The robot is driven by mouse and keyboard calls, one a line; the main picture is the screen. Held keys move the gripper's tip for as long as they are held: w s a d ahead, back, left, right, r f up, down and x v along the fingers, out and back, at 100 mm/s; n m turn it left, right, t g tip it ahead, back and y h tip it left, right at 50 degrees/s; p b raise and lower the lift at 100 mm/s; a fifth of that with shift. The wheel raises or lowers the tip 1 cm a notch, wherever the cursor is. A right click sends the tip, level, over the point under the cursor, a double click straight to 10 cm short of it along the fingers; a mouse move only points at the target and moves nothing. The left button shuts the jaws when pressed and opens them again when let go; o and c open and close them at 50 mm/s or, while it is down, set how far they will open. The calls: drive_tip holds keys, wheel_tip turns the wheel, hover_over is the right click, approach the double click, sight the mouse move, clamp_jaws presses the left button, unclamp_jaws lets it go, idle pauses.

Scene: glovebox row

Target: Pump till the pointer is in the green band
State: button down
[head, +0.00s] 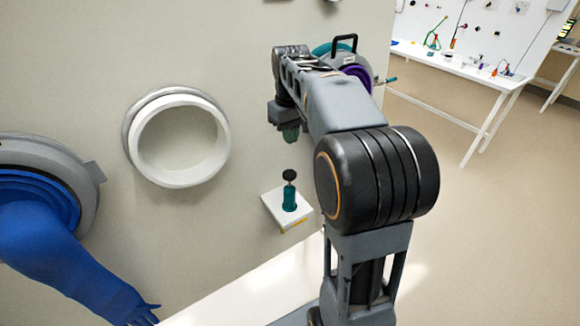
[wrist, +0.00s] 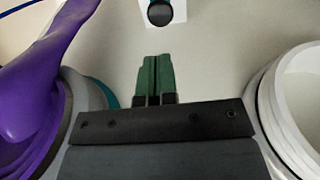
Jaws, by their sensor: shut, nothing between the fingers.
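The pump (head: 289,198) is a small teal cylinder with a black round knob on top. It stands upright on a white shelf (head: 272,207) fixed to the grey panel. In the wrist view the black knob (wrist: 160,13) shows at the top edge, over the white shelf (wrist: 180,10). My gripper (head: 290,134) is above the pump and apart from it. In the wrist view its green fingers (wrist: 157,75) are together with nothing between them. I see no gauge, pointer or green band in either view.
A white ring port (head: 222,140) is left of the pump, and a blue glove (head: 75,255) hangs further left. A purple glove (wrist: 60,70) in a port is close beside my gripper. A white table (head: 460,72) with small items stands far right.

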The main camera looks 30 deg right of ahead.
sight(290, 175)
wheel_tip(290, 175, down, 11)
drive_tip(key=shift+f+p, duration=0.2)
drive_tip(key=shift+p, duration=0.25)
drive_tip(key=shift+f, duration=0.1)
wheel_tip(290, 175, down, 5)
drive_tip(key=b, duration=0.3)
drive_tip(key=shift+r, duration=0.2)
drive_tip(key=shift+r, duration=0.15)
wheel_tip(290, 175, up, 14)
drive_tip(key=p, duration=0.2)
drive_tip(key=shift+p, duration=0.3)
